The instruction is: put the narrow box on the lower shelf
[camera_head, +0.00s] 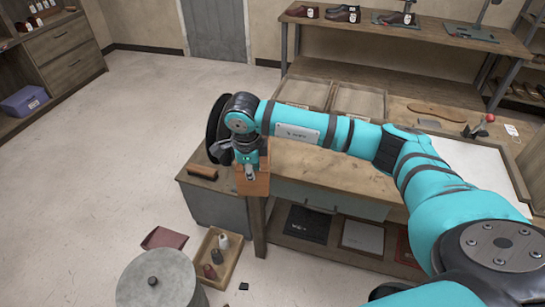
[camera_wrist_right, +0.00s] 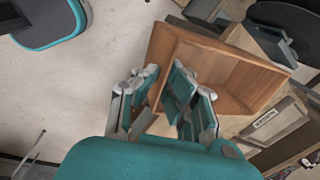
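The narrow box (camera_head: 254,185) is a brown wooden open box, seen in the head view at the near left corner of the workbench. In the right wrist view its open inside (camera_wrist_right: 232,75) shows. My right gripper (camera_head: 250,170) is at the box's top; in the wrist view its fingers (camera_wrist_right: 164,74) stand on both sides of one wall and look closed on it. Whether the box touches the bench is hidden. The lower shelf (camera_head: 336,238) is under the bench and carries flat items. My left gripper is not in view.
A black flat box (camera_head: 308,224) and a white one (camera_head: 362,237) lie on the lower shelf, with a red one (camera_head: 405,249) to their right. The floor at left is clear.

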